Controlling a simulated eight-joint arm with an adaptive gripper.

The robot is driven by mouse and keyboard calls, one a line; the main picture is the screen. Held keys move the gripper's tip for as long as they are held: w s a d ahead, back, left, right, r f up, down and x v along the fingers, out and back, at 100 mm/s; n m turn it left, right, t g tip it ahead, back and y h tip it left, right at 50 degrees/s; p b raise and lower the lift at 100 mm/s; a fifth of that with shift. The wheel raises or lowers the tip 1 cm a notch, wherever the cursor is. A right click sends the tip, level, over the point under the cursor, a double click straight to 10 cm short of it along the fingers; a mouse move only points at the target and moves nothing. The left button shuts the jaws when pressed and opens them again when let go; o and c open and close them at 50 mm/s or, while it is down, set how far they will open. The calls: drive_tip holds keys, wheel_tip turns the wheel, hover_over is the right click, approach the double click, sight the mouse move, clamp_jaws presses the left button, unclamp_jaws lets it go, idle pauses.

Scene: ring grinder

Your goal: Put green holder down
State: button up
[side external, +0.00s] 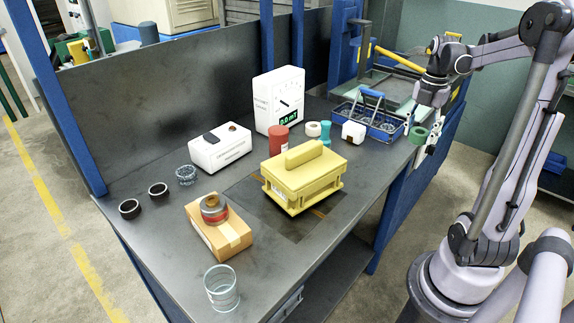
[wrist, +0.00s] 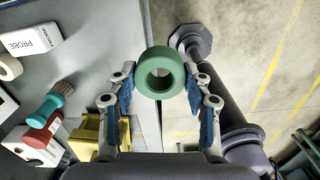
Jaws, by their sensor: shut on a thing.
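The green holder (side external: 418,135) is a thick green ring with a round hole. It also shows in the wrist view (wrist: 149,82), between my fingertips. My gripper (side external: 423,146) is shut on the holder, at the right end of the workbench. In the wrist view my gripper (wrist: 160,78) has one blue-padded finger on each side of the ring. The ring appears across the bench edge, with bench to its left and floor to its right. Its height above the bench cannot be told exactly.
The workbench (side external: 150,256) holds a blue basket (side external: 382,128), a white box (side external: 353,132), a teal-handled tool (side external: 325,133), a red cylinder (side external: 278,139), a yellow case (side external: 304,174), a meter (side external: 281,101) and a cardboard box (side external: 219,238). Bare bench shows at the front left.

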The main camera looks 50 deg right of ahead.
hover_over(372, 162)
wheel_tip(372, 162, down, 7)
drive_tip(key=shift+r, duration=0.2)
drive_tip(key=shift+f, duration=2.05)
drive_tip(key=shift+f, duration=0.15)
drive_tip(key=o, duration=1.1)
drive_tip(key=shift+o, duration=0.2)
